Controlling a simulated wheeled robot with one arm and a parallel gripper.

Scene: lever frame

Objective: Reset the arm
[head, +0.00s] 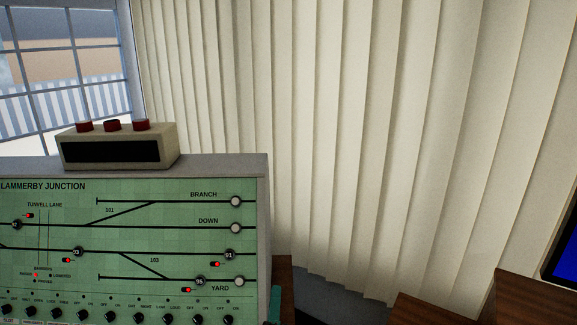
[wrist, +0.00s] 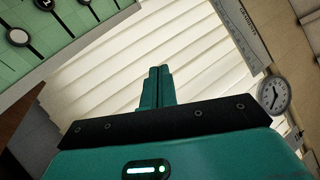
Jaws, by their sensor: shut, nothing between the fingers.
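My gripper (wrist: 160,82) shows in the wrist view as a teal body with two narrow fingers pressed together. It is shut and empty, and it points toward pale vertical blinds. Nothing touches the fingers. In the head view the gripper is not clearly seen; only a small teal piece, likely part of my arm, shows at the bottom edge beside the panel. No levers of a lever frame show in either view.
A green signal panel (head: 130,240) labelled Lammerby Junction stands at left, with a box with red buttons (head: 118,147) on top. It also shows in the wrist view (wrist: 60,18). Blinds (head: 330,120) cover the wall. A round gauge or clock (wrist: 273,94) and a dark-framed blue screen (head: 566,245) are at right.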

